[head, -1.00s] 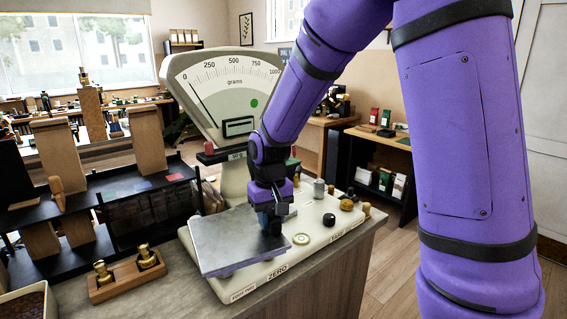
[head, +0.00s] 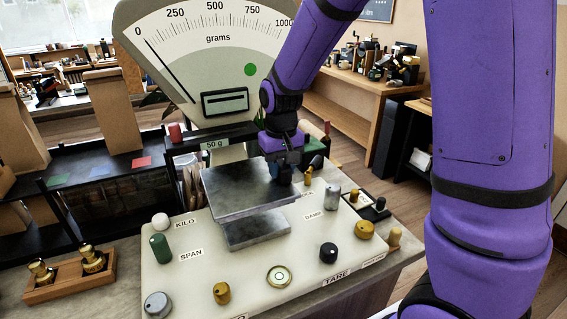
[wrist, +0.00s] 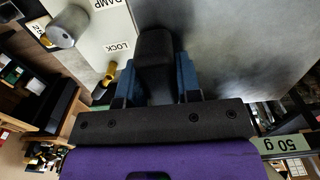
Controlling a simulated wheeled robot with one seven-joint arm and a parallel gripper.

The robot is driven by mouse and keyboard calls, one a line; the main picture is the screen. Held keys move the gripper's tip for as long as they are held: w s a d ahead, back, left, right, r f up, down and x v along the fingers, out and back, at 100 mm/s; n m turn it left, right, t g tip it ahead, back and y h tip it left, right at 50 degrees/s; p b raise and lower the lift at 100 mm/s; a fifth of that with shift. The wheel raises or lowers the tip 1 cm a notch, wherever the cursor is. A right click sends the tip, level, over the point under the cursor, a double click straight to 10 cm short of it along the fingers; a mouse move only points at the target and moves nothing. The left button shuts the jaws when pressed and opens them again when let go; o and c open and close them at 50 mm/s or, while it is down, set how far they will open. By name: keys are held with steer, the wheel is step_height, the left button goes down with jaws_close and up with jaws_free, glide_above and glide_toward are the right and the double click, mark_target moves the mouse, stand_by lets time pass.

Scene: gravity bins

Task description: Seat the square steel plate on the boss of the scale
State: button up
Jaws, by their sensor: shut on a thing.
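The square steel plate (head: 240,190) is a flat grey sheet above the deck of the scale (head: 205,270). My gripper (head: 284,172) is shut on the plate's right edge in the head view. The plate looks about level. In the wrist view my gripper (wrist: 158,60) grips the plate (wrist: 235,45), which fills the upper right.
The dial (head: 215,60) stands behind, needle near 0. Knobs surround the plate: a green one (head: 160,249), a black one (head: 328,252), a brass one (head: 364,229) and a grey one (head: 332,197). A wooden block with brass weights (head: 66,270) lies at left.

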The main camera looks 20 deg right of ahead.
steer(key=shift+w+d, duration=0.25)
steer(key=shift+f, duration=2.45)
steer(key=shift+f, duration=0.2)
steer(key=shift+f, duration=1.5)
steer(key=shift+f, duration=1.1)
stand_by(0.4)
